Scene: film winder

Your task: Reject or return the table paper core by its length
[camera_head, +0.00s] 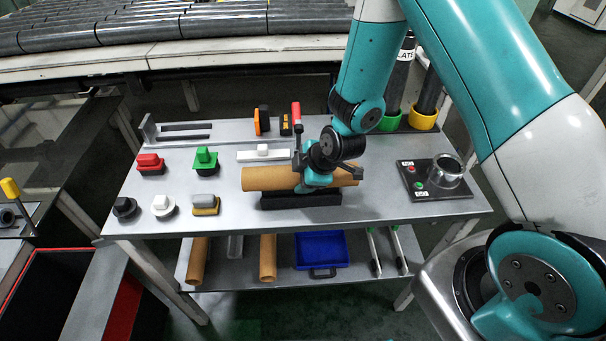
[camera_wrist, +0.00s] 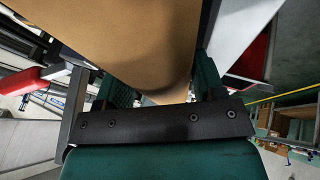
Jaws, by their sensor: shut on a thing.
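A brown paper core (camera_head: 268,179) lies crosswise at the middle of the table, over a black cradle (camera_head: 300,200). My gripper (camera_head: 318,178) is shut on the core from above, right of its middle. In the wrist view the core (camera_wrist: 120,40) fills the upper middle between the two green-backed fingers of my gripper (camera_wrist: 155,85). Whether the core touches the cradle or is slightly raised I cannot tell. The grey table (camera_head: 230,215) carries a slotted metal gauge-like fixture (camera_head: 148,130) at its back left.
Red (camera_head: 150,162), green (camera_head: 206,160) and several other handled blocks stand on the left. A button panel with a metal cup (camera_head: 447,172) is on the right. The lower shelf holds brown tubes (camera_head: 267,258) and a blue tray (camera_head: 321,250). A dark red-edged bin (camera_head: 55,300) stands lower left.

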